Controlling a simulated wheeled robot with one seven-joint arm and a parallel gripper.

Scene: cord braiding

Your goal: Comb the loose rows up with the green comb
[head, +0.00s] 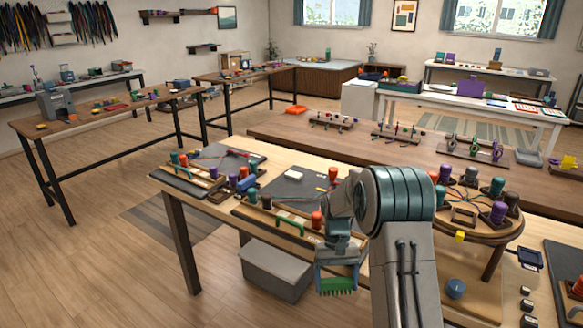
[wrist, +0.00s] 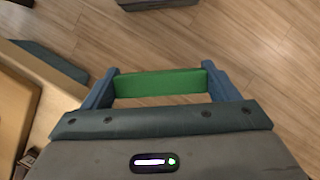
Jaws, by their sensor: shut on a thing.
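My gripper (head: 338,274) is shut on the green comb (head: 337,287), which hangs with its teeth down beyond the table's front edge, above the floor. In the wrist view the comb's green back (wrist: 158,83) spans between my two blue fingers. A dark braiding board (head: 285,190) with colored spools and a green handle along its front lies on the table to the left of my gripper. A second such board (head: 183,183) lies farther left. The loose rows are too small to make out.
The wooden table edge (wrist: 18,85) shows at the left of the wrist view. A grey bin (head: 275,268) stands on the floor under the table. A round braiding stand (head: 480,232) with several spools is to the right of my arm. Open floor lies at the front left.

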